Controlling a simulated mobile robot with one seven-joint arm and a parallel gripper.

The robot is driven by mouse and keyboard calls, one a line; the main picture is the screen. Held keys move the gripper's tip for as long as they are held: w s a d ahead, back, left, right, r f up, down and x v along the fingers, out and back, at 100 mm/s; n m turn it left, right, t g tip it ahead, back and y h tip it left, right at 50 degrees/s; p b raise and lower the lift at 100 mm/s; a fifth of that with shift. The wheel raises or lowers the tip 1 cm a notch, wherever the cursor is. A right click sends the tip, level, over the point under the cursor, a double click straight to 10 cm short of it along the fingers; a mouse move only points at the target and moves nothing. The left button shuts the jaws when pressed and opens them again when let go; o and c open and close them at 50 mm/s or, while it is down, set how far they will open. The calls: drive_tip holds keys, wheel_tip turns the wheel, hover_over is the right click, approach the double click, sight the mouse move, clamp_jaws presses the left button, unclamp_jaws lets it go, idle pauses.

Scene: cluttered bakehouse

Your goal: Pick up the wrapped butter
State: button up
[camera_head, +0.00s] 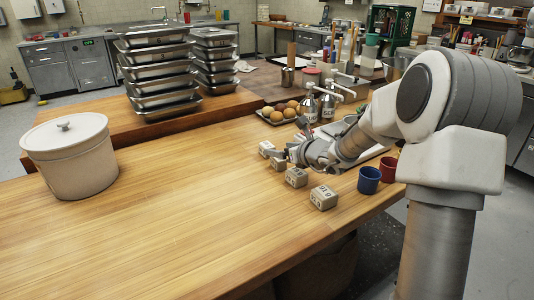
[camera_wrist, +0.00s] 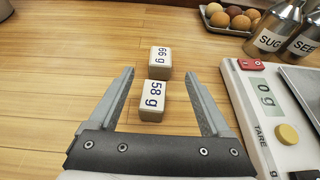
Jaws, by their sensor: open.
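Small pale blocks with printed weights, which look like the wrapped butter, stand on the wooden table. In the wrist view a block marked 58 g (camera_wrist: 153,100) lies between the lines of my fingers, and a block marked 66 g (camera_wrist: 160,63) stands just beyond it, near the level of the fingertips. My gripper (camera_wrist: 161,72) is open and empty, above the table. In the head view my gripper (camera_head: 281,156) hovers over the row of blocks and partly hides them. Two more blocks, a nearer one (camera_head: 323,198) and a middle one (camera_head: 296,177), show clearly there.
A scale reading 0 g (camera_wrist: 265,98) stands close to the right of my gripper. Bottles (camera_wrist: 272,30) and a tray of round brown items (camera_wrist: 215,25) are behind. Blue (camera_head: 369,180) and red (camera_head: 388,169) mugs stand right. The table's left middle is clear.

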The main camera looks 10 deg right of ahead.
sight(268, 146)
drive_tip(key=shift+b+x, duration=0.4)
drive_tip(key=shift+x, duration=2.95)
drive_tip(key=shift+r, duration=0.2)
clamp_jaws()
